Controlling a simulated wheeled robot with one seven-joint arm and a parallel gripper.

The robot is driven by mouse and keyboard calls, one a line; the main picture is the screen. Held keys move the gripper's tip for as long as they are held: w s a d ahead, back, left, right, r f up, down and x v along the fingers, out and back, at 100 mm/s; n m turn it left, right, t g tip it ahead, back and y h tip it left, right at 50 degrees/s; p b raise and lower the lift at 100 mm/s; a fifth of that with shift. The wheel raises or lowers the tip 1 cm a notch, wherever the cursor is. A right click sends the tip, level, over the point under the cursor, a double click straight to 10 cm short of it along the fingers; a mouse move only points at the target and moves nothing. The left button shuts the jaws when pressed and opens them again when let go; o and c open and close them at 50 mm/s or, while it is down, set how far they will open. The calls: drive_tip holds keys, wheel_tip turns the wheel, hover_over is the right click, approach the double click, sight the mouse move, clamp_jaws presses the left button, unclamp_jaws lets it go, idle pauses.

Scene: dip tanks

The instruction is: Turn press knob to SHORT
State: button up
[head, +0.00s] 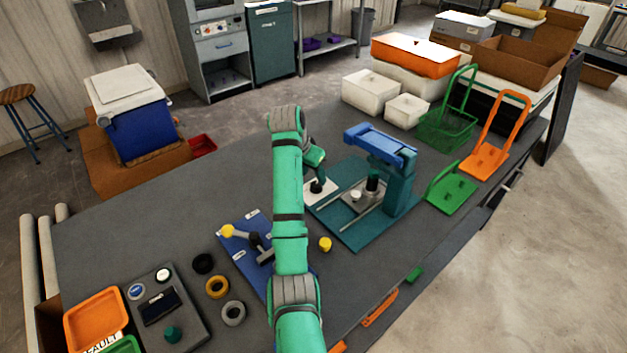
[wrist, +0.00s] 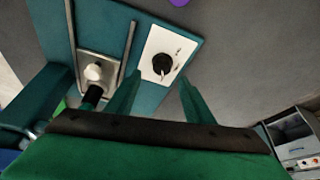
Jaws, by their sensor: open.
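The press knob (head: 317,187) is a round black knob on a white plate (head: 328,193) at the left of the teal press base. In the wrist view the knob (wrist: 162,63) shows a pale pointer line toward the bottom of the picture. Small dark marks sit on the plate to its upper right, too small to read. My gripper (wrist: 160,84) is open, its two green fingers apart with the knob seen between and beyond their tips. In the head view my gripper (head: 318,172) hangs just above the knob. I cannot tell whether it touches.
The press (head: 398,185) with its blue top arm (head: 380,143) stands right of the plate. A yellow cap (head: 325,244) lies in front. A blue board (head: 240,255) with a yellow-tipped lever is at left. Green and orange racks (head: 487,158) stand right. The bench behind the plate is clear.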

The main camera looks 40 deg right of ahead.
drive_tip(key=v, duration=0.4)
drive_tip(key=shift+w+a+r, duration=0.15)
drive_tip(key=shift+a+r, duration=0.15)
drive_tip(key=shift+r, duration=0.05)
